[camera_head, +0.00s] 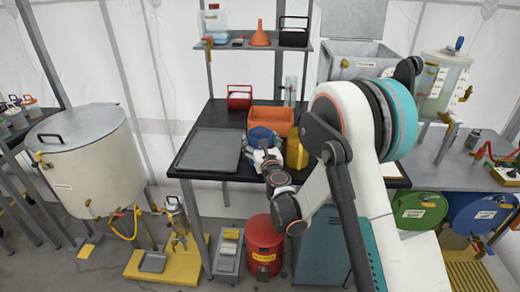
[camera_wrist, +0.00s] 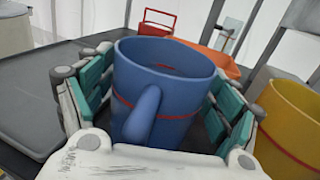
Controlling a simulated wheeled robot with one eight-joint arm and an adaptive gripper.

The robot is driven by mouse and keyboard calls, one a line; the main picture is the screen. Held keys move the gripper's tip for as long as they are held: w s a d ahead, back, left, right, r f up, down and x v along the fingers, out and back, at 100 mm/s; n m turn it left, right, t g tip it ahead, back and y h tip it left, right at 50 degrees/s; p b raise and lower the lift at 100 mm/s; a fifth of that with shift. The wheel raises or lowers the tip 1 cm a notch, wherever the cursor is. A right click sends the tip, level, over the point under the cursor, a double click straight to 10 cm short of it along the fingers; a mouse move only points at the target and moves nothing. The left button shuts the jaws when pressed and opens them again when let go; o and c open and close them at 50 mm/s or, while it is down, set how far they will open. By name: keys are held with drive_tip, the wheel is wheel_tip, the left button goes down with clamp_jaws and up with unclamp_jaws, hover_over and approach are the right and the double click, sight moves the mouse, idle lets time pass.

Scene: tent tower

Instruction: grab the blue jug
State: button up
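The blue jug (camera_wrist: 165,85) fills the middle of the wrist view, upright on the dark table, with its handle towards the camera and a thin red line around it. My gripper (camera_wrist: 160,105) has its teal-padded fingers on both sides of the jug. The inner faces of the pads show, so the fingers look spread; contact with the jug cannot be made out. In the head view the jug (camera_head: 261,134) is partly hidden behind my gripper (camera_head: 268,158).
A yellow jug (camera_wrist: 290,125) stands close on the right, also in the head view (camera_head: 296,151). An orange bin (camera_head: 270,117) and a red carrier (camera_head: 239,98) stand behind. A grey tray (camera_head: 210,150) lies left. A shelf (camera_head: 262,46) hangs above the table.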

drive_tip(key=c, duration=0.4)
drive_tip(key=shift+c, duration=0.2)
drive_tip(key=shift+r, duration=0.15)
